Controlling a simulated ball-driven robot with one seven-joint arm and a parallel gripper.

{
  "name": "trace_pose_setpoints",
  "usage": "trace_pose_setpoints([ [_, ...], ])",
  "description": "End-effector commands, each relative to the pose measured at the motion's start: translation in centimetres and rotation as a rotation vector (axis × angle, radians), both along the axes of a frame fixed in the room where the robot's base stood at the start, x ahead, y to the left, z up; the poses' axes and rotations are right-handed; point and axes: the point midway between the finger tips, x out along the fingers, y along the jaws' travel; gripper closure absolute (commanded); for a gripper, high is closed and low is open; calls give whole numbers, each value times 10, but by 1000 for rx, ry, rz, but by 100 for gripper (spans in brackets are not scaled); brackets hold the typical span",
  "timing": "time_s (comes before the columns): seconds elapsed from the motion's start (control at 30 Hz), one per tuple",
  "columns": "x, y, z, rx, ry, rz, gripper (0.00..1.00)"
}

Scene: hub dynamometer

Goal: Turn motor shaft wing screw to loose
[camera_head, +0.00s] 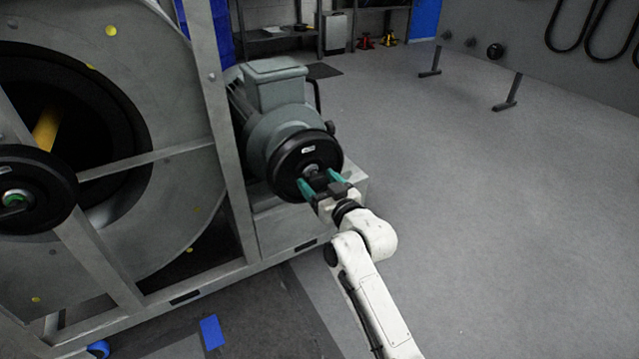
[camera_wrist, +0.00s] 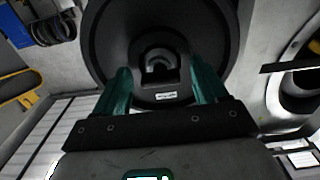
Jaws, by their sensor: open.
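The grey motor (camera_head: 272,110) stands beside the large dynamometer frame. A black round hub disc (camera_head: 290,165) is on its near end, and it also shows in the wrist view (camera_wrist: 105,45). The motor shaft end (camera_head: 310,169) shows at the disc's centre. In the wrist view, a dark rounded piece in the recess at the disc's centre (camera_wrist: 160,62) may be the wing screw, but it is too dark to be sure. My gripper (camera_head: 322,182) is open, with its teal fingers on either side of the shaft centre, in front of the disc. I cannot tell whether they touch anything.
The large grey drum (camera_head: 175,130) and its metal frame (camera_head: 225,130) fill the left side. A second black disc (camera_head: 45,185) sticks out at the far left. A blue marking (camera_head: 211,332) lies on the floor.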

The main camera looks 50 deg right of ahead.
Motion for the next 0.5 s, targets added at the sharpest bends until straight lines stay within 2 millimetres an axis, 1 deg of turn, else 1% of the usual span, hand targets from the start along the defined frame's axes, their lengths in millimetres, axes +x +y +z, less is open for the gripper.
trace_pose_setpoints([
  [0.17,-1,0,1,0,-1,-1,28],
  [0.27,-8,2,2,0,0,-1,28],
  [0.37,-21,6,2,0,1,-1,28],
  [0.5,-46,13,3,1,1,0,28],
])
